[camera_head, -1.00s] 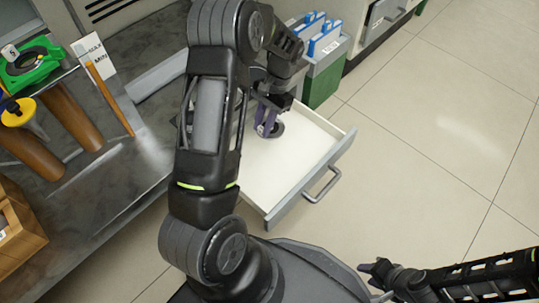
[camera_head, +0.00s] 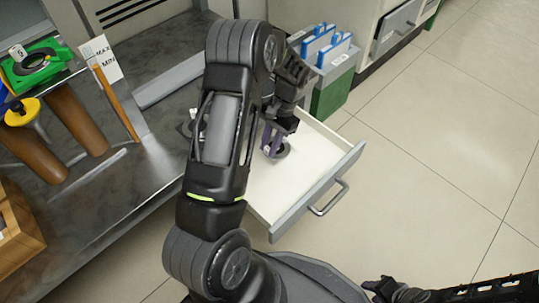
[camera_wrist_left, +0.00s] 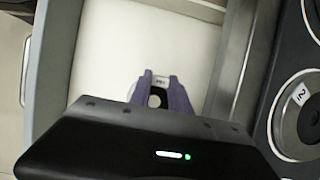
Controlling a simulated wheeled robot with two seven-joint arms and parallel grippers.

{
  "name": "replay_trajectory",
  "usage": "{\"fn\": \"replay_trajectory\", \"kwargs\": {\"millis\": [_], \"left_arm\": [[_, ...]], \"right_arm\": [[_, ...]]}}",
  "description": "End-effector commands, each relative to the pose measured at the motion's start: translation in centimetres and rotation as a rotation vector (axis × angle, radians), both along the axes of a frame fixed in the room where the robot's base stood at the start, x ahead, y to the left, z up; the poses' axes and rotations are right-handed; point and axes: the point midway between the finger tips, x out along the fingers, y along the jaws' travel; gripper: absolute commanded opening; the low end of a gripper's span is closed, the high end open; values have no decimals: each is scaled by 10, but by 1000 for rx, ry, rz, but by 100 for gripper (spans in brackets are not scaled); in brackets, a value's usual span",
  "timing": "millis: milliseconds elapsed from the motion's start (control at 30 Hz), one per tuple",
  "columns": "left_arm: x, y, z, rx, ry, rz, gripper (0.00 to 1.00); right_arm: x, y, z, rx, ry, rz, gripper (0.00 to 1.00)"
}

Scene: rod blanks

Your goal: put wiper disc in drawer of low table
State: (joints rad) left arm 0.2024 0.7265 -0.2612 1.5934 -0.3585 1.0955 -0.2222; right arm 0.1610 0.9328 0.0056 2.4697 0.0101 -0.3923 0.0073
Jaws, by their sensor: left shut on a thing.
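The wiper disc (camera_head: 281,151) is a small dark ring held over the white floor of the open drawer (camera_head: 300,185). My left gripper (camera_head: 271,138) has purple fingers and is shut on the disc inside the drawer outline. In the left wrist view the disc (camera_wrist_left: 155,99) shows between the fingertips, partly hidden by the gripper body. I cannot tell whether it touches the drawer floor. The drawer has a grey front with a bar handle. My right gripper (camera_head: 384,288) is at the bottom edge, away from the drawer; its jaws are unclear.
The metal low table (camera_head: 95,195) is at left, bearing brown cylinders (camera_head: 75,120) and a green holder (camera_head: 35,65). A green-grey bin with blue items (camera_head: 330,85) stands behind the drawer. A black panel with round rings (camera_wrist_left: 297,105) lies beside the drawer. Floor at right is clear.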

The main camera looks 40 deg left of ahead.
Motion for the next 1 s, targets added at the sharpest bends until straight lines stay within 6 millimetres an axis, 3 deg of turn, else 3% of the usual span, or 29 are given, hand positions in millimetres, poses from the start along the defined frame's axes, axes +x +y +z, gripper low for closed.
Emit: {"fn": "replay_trajectory", "kwargs": {"millis": [167,400,867,900,1000], "left_arm": [[0,0,-10,0,2,0,0],[0,0,-47,0,1,0,0],[0,0,-54,0,1,0,0],[0,0,-53,0,0,0,25],[0,0,-53,0,0,0,34]], "right_arm": [[1,0,-6,0,-2,-1,36],[4,0,-24,-2,-10,-5,36],[4,0,-25,-2,-12,-5,36],[4,0,-24,-2,-12,-5,36],[4,0,-24,-2,-12,-5,36]]}}
